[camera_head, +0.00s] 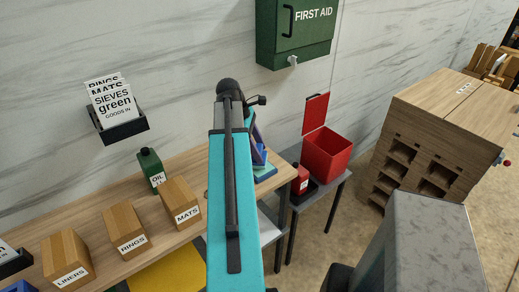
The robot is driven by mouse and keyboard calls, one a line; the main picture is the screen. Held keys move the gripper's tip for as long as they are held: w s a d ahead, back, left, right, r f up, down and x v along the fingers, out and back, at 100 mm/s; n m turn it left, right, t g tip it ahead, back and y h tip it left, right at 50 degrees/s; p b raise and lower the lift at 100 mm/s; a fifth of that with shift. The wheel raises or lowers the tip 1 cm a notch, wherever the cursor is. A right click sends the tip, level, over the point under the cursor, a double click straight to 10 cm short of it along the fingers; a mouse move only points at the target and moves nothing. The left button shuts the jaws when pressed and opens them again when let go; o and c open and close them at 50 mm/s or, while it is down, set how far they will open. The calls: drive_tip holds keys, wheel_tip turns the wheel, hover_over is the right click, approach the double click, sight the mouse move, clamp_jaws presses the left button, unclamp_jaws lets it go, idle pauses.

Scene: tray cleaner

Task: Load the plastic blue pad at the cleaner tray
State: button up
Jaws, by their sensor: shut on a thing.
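My teal arm stands upright across the middle of the view and hides what is behind it. My gripper's fingers do not show; they are out of sight behind the arm. A blue piece (259,155) shows just right of the arm, near the right end of the wooden table, above a flatter blue-teal piece (266,173). Both are partly covered, so I cannot tell which is the plastic blue pad or whether anything holds it. I cannot make out the cleaner tray for sure.
The wooden table (206,160) holds a green oil bottle (151,169) and boxes marked MATS (181,203), RINGS (125,229) and LINERS (67,261). Right are a grey table (322,195), red bottle (301,180), open red bin (327,157) and wooden cabinet (420,150).

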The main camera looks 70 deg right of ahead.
sight(259, 148)
drive_tip(key=shift+r+p, duration=2.2)
drive_tip(key=shift+r, duration=0.4)
